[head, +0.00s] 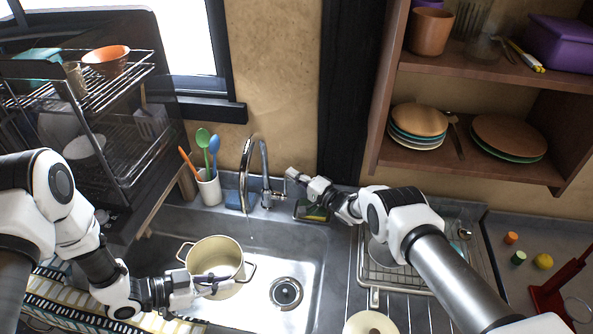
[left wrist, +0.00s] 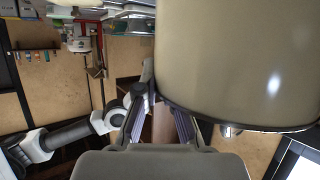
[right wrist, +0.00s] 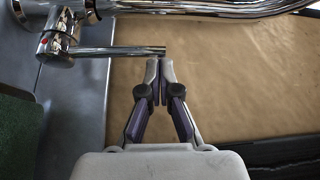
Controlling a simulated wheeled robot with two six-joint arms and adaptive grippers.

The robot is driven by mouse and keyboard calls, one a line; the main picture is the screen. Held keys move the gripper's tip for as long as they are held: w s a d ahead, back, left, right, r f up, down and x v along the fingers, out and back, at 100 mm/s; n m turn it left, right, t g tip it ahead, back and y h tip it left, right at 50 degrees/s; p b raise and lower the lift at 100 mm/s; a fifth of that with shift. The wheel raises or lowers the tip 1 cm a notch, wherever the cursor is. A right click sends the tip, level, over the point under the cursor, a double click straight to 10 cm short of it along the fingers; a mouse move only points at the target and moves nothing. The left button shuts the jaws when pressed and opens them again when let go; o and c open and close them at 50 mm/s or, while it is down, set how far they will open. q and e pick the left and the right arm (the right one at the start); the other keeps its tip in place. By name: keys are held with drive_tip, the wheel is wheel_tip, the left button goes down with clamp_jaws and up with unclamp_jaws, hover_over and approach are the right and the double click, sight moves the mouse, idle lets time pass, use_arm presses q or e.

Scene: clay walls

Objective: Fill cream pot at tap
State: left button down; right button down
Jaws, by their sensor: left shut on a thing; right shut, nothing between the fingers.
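The cream pot (head: 207,252) is in the sink basin, left of the drain. Its open mouth faces up, and it fills the upper right of the left wrist view (left wrist: 235,60). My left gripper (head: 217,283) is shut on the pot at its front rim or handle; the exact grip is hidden. The chrome tap (head: 264,160) arches over the sink behind the pot, its spout end near the pot's back right. A thin trace, perhaps water, shows below it. My right gripper (right wrist: 160,65) is shut and empty, at the tip of the tap's lever (right wrist: 125,51).
A utensil cup (head: 209,190) stands left of the tap. The sink drain (head: 286,293) is right of the pot. A dish rack (head: 120,165) is at left, a drainer (head: 376,278) at right. Shelves (head: 470,70) hang above my right arm.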

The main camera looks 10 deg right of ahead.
drive_tip(key=shift+s+a, duration=0.2)
drive_tip(key=shift+s, duration=0.05)
drive_tip(key=s+n+y, duration=0.1)
drive_tip(key=s+a+n, duration=0.1)
drive_tip(key=n, duration=0.1)
drive_tip(key=s+f+n+t+y, duration=0.1)
drive_tip(key=s+n, duration=0.1)
drive_tip(key=shift+a+y, duration=0.25)
drive_tip(key=shift+y, duration=0.05)
